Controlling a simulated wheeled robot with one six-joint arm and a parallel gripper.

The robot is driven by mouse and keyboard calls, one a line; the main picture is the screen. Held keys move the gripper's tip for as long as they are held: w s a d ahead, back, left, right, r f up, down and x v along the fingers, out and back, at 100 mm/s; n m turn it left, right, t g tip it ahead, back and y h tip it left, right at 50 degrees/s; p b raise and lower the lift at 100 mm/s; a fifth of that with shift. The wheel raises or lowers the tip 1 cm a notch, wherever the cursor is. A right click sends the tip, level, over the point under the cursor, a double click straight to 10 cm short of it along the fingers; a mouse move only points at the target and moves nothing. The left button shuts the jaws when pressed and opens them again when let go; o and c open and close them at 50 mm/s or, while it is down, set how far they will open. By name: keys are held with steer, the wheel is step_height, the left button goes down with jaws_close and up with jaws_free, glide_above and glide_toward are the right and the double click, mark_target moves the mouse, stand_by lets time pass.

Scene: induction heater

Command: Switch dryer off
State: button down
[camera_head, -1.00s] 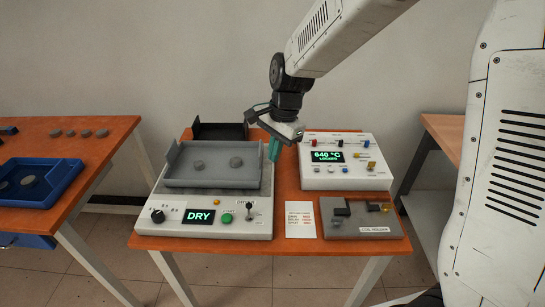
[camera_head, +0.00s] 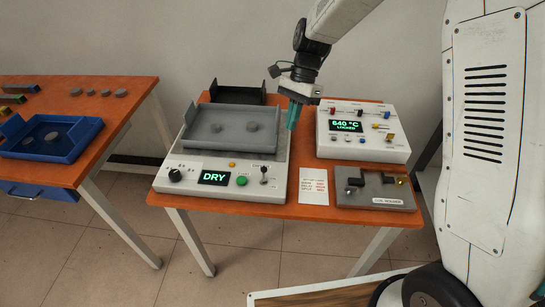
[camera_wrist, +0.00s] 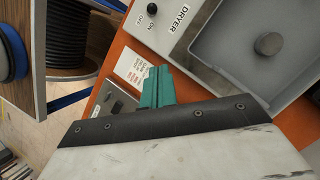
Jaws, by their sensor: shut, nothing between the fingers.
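The dryer (camera_head: 210,190) is a light grey box with a grey tray (camera_head: 210,141) on top holding two dark discs. Its green display reads DRY. A toggle lever (camera_head: 264,171) stands at the right of its front panel, beside a green button (camera_head: 241,180). In the wrist view the lever (camera_wrist: 153,9) shows near ON and OFF labels and the word DRYER. My gripper (camera_head: 293,116) has teal fingers, shut and empty, above the gap between the dryer and the heater unit. The teal fingers (camera_wrist: 157,87) also show in the wrist view, apart from the lever.
A white unit (camera_head: 365,148) showing 640 °C LOCKED stands right of the dryer. A grey coil holder (camera_head: 365,201) and a printed card (camera_head: 313,184) lie in front of it. A black tray (camera_head: 238,91) is behind. A blue tray (camera_head: 75,154) sits on the left table.

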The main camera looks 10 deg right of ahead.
mark_target(264, 175)
steer(key=shift+f, duration=0.1)
steer(key=x, duration=1)
steer(key=shift+s+a, duration=0.1)
steer(key=shift+a, duration=0.05)
steer(key=shift+s+a+r, duration=0.15)
steer(key=shift+s+a, duration=0.15)
steer(key=shift+a, duration=0.2)
steer(key=shift+s+a+r, duration=0.15)
steer(key=shift+s+a, duration=0.15)
steer(key=shift+a, duration=0.25)
steer(key=shift+s+a+r, duration=0.1)
steer(key=shift+s+a, duration=0.2)
steer(key=shift+a, duration=0.2)
